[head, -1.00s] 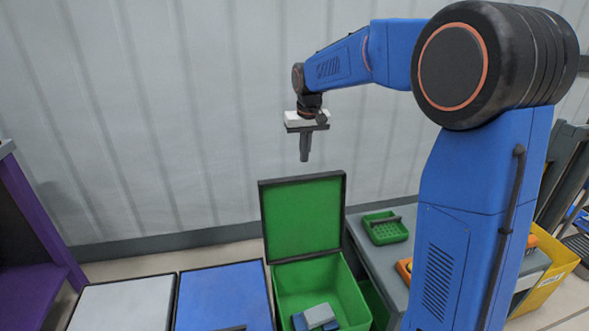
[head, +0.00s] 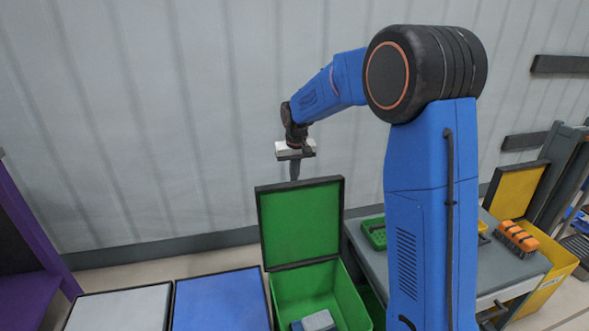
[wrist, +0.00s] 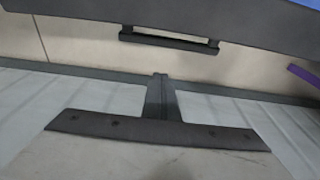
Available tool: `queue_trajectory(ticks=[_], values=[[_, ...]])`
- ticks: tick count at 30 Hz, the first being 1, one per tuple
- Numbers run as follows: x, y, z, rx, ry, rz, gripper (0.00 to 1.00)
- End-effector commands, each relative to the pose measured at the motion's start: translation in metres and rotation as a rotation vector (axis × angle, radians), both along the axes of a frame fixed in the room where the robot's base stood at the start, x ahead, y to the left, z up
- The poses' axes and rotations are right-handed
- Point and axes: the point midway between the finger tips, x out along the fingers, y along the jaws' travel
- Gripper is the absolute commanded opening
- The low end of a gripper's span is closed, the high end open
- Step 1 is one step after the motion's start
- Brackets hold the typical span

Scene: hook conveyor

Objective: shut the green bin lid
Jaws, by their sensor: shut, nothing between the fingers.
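The green bin (head: 350,305) is at the bottom centre of the head view. Its green lid (head: 300,222) stands open, roughly upright at the bin's back edge, with a dark frame around it. My gripper (head: 295,178) is shut and empty, pointing down. In the head view its tip appears just above the lid's top edge; its depth relative to the lid is hard to tell. In the wrist view the closed fingers (wrist: 161,78) show against floor and wall. A dark edge with a bar handle (wrist: 168,41) crosses the top there; I cannot tell which part it is.
A grey-blue block (head: 318,320) lies in the green bin. A shut blue lid (head: 222,300) and a shut grey lid (head: 120,310) are to its left. A yellow bin (head: 550,265) is open.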

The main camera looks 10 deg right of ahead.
Motion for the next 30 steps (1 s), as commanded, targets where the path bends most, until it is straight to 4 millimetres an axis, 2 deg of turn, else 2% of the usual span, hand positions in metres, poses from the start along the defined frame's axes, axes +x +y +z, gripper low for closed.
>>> queue_trajectory(ticks=[6, 12, 30], values=[[-0.023, 0.000, 0.004, 0.000, -0.002, 0.000, 0.00], [-0.037, 0.000, 0.006, 0.000, -0.001, 0.000, 0.00], [-0.039, -0.005, 0.008, 0.001, -0.014, -0.001, 0.00]])
